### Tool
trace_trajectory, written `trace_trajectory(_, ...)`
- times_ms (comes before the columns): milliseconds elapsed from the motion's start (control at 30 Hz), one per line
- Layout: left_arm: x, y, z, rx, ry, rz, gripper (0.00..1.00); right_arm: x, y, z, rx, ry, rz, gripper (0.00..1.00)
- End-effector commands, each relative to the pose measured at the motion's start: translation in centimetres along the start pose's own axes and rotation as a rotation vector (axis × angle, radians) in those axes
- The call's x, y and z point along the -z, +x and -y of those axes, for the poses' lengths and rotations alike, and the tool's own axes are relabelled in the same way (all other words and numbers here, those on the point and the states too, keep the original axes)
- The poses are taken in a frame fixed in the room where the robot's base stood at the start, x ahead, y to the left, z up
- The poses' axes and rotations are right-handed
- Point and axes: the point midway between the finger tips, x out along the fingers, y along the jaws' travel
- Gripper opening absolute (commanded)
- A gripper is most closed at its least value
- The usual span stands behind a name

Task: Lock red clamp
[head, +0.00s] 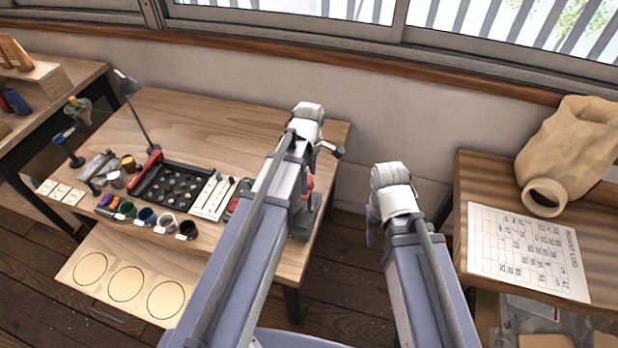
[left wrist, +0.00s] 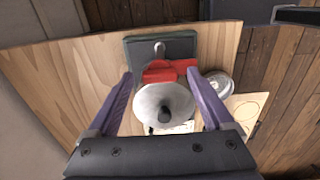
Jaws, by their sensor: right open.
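A device with a red part, which looks like the red clamp (left wrist: 165,74), stands on a dark grey-green base (left wrist: 190,47) in the left wrist view. A pale round cone-shaped bowl (left wrist: 164,104) with a dark centre covers part of it. My left gripper (left wrist: 163,92) is open, with one purple finger on each side of the bowl and red part; I cannot tell whether they touch. In the head view the red part (head: 308,186) shows at the table's right end, partly hidden by my left arm. My right gripper (head: 371,236) is over the gap right of the table, mostly hidden by its wrist.
The wooden table (head: 190,112) holds a black tray (head: 150,192) of beans, a desk lamp (head: 136,110) and several small cups. A second table (head: 461,190) at the right holds a sack (head: 565,150) and a printed sheet (head: 520,250). Open floor lies between the tables.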

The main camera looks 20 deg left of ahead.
Motion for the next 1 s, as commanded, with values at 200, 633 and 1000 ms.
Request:
trace_trajectory(200, 0.00, 0.00, 0.00, 0.000, 0.000, 0.000, 0.59, 0.00, 0.00, 0.00, 0.000, 0.000, 0.000, 0.50)
trace_trajectory(633, 0.00, 0.00, 0.01, 0.000, 0.000, 0.000, 0.11, 0.00, 0.00, 0.00, 0.000, 0.000, 0.000, 0.50)
trace_trajectory(1000, 0.00, 0.01, 0.01, 0.000, 0.041, 0.000, 0.02, 0.00, 0.01, 0.00, 0.000, 0.000, 0.000, 0.50)
